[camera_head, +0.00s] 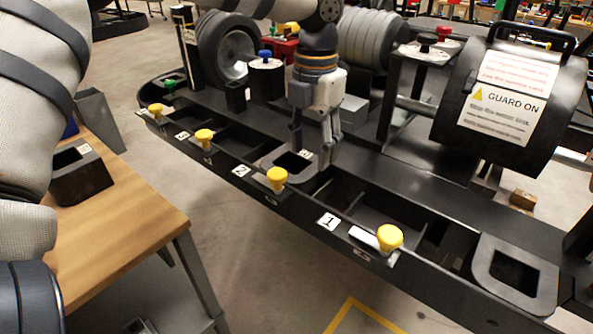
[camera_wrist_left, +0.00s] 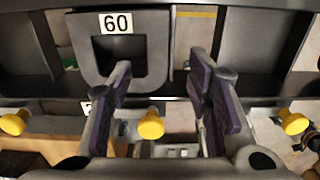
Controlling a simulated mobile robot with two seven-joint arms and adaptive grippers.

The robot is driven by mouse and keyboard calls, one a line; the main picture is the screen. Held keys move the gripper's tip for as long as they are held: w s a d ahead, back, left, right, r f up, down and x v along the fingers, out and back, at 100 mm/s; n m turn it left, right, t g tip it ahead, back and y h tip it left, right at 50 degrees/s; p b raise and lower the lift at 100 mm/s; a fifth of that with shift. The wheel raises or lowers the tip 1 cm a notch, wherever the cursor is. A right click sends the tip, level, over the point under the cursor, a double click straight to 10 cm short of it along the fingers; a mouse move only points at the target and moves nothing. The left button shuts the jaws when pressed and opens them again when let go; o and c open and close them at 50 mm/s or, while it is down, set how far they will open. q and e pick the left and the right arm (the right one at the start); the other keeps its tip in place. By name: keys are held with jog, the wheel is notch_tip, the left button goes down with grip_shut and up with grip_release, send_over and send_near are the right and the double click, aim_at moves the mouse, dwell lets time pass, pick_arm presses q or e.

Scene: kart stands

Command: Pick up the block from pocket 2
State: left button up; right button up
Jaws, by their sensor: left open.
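A dark grey block (camera_head: 269,161) with a square hole sits in the rail behind the number 2 label (camera_head: 241,170). In the left wrist view the block (camera_wrist_left: 156,62) bears a white tag reading 60. My left gripper (camera_head: 314,150) is open and points down over the block's right part. Contact cannot be told. My right gripper is not in view.
Yellow knobs (camera_head: 277,179) line the rail's front edge. Another holed block (camera_head: 82,188) stands on the wooden table (camera_head: 130,235); another holed part (camera_head: 543,280) is at the rail's right end. A black guard drum (camera_head: 462,135) and wheels (camera_head: 222,47) stand behind.

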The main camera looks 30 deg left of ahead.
aim_at(311, 170)
pick_arm(q)
notch_tip(311, 170, down, 7)
jog(key=shift+a+r, duration=0.1)
jog(key=shift+a, duration=0.05)
jog(key=shift+w, duration=0.1)
grip_shut()
